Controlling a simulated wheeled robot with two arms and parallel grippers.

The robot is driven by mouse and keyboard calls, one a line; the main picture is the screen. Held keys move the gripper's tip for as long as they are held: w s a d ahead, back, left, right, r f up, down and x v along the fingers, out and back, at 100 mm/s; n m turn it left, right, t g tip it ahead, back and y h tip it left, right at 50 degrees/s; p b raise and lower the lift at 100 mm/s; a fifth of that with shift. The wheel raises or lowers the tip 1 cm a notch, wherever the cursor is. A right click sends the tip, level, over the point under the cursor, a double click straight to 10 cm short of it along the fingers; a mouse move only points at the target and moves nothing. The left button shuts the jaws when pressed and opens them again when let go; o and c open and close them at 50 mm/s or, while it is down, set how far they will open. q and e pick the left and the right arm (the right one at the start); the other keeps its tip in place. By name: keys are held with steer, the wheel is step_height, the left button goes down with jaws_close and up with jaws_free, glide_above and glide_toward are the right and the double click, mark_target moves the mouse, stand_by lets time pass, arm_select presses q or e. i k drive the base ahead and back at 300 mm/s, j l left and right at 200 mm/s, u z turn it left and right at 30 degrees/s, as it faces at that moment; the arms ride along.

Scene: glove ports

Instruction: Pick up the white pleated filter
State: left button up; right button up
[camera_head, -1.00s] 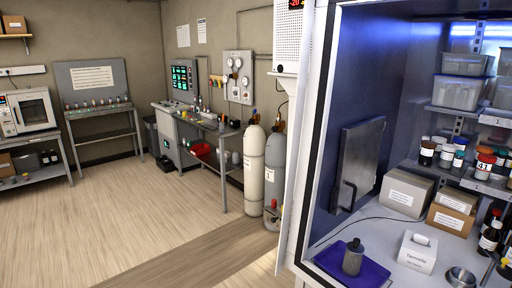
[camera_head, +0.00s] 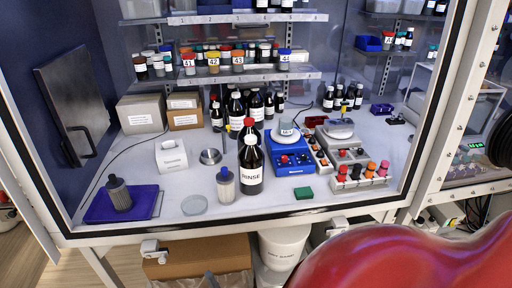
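Neither of my grippers shows in the view.
A clear glass dish (camera_head: 194,205) lies left of the white filter. The cabinet's front frame (camera_head: 200,234) runs below. A large glossy red shape (camera_head: 410,258) fills the lower right foreground.

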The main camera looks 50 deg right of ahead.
mark_target(225, 178)
steer(key=z, duration=0.4)
steer(key=j+z, duration=0.15)
steer(key=z, duration=0.7)
steer(key=k+j, duration=0.05)
